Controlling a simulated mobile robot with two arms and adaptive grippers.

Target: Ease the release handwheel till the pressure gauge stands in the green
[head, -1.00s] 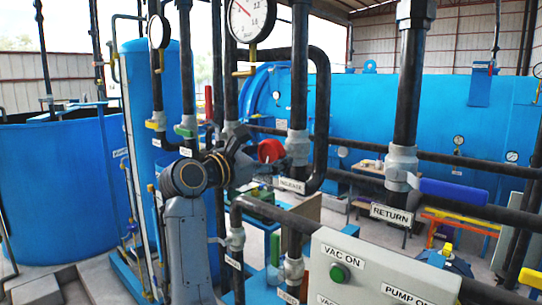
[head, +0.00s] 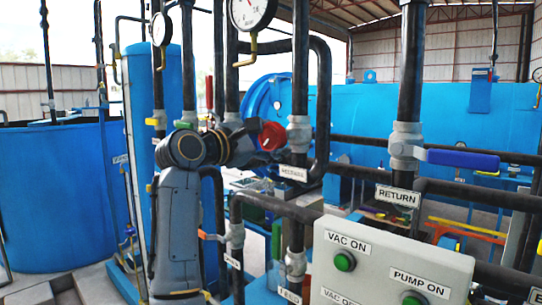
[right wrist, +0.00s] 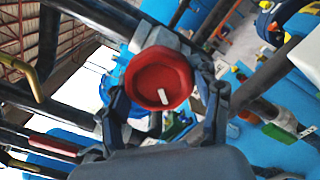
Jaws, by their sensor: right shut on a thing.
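The red release handwheel (head: 272,136) is on a pipe above a label that appears to read RELEASE (head: 292,173). In the right wrist view the handwheel (right wrist: 150,72) is a round red cap with a white mark near its lower right. My right gripper (head: 250,138) is shut on it, with one finger on each side in the wrist view (right wrist: 165,100). The pressure gauge (head: 250,12) is a white dial cut off by the top edge. Its needle slants up and left; I cannot make out a green band. My left gripper is not in view.
A control box (head: 390,262) with green VAC ON and PUMP ON buttons stands at the lower right. A blue lever (head: 463,159) juts from the RETURN pipe. Vertical pipes crowd both sides of the handwheel. A smaller gauge (head: 161,28) hangs to the left.

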